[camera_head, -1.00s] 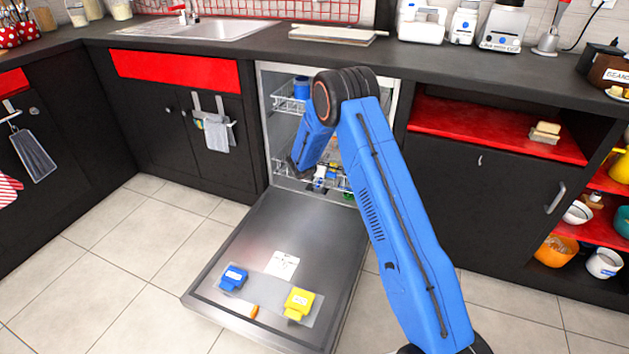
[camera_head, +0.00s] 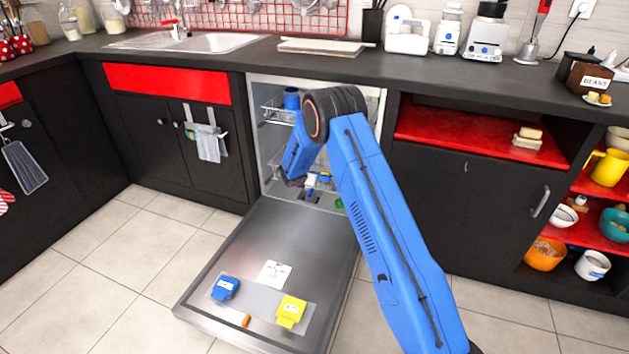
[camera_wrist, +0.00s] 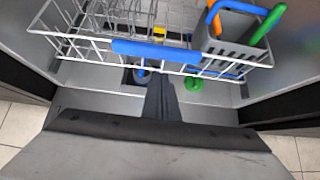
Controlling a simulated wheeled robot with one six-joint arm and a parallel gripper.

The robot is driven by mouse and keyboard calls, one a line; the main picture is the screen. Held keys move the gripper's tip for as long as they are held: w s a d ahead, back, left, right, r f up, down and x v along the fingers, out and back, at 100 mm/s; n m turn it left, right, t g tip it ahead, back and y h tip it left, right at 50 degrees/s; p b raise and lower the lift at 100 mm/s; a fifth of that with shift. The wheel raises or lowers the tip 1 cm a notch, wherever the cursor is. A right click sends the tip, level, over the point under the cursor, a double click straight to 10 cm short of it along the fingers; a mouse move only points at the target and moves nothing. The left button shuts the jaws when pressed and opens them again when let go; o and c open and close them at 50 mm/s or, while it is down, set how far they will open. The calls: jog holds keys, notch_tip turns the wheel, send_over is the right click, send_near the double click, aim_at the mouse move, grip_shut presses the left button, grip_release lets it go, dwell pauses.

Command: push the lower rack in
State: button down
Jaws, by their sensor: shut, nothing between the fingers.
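The lower rack (camera_wrist: 92,52) is a white wire rack with a blue handle bar (camera_wrist: 165,50) on its front. It sits inside the open dishwasher, above the inner edge of the lowered door (camera_head: 265,240). A grey cutlery basket (camera_wrist: 232,42) with orange and green handles stands at its right. My gripper (camera_wrist: 159,80) is shut and empty; its dark fingers point at the handle's middle from the front. I cannot tell whether they touch it. In the head view my arm hides the fingertips and much of the rack.
The upper rack (camera_head: 272,112) holds a blue cup (camera_head: 291,98). A blue piece (camera_head: 225,287) and a yellow piece (camera_head: 291,311) lie on the open door. Black cabinets flank the dishwasher. A green thing (camera_wrist: 193,84) shows below the rack. The tiled floor at left is clear.

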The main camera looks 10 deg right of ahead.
jog(key=v, duration=1)
jog(key=s+d+r+m+g+h, duration=0.1)
jog(key=s+d+r+m, duration=0.4)
jog(key=r, duration=0.4)
jog(key=s+d+r+m, duration=0.3)
jog(key=s+r, duration=0.3)
jog(key=r, duration=0.3)
jog(key=s+d+r+m+g, duration=0.1)
jog(key=s+d+r+m, duration=0.3)
jog(key=s, duration=0.4)
jog(key=s+d+r+m+g, duration=0.1)
jog(key=s+r+m, duration=0.2)
jog(key=s+r, duration=0.5)
jog(key=s+r+m+y, duration=0.3)
jog(key=s+m, duration=0.4)
jog(key=s, duration=1.2)
jog(key=s+a+m+y, duration=0.1)
jog(key=s+a+m, duration=0.1)
jog(key=s, duration=0.7)
jog(key=s+a+f+m+y, duration=0.1)
jog(key=s+m, duration=0.4)
jog(key=s, duration=0.5)
jog(key=shift+a+f+y, duration=0.3)
jog(key=shift+a+y, duration=0.4)
jog(key=shift+a, duration=0.15)
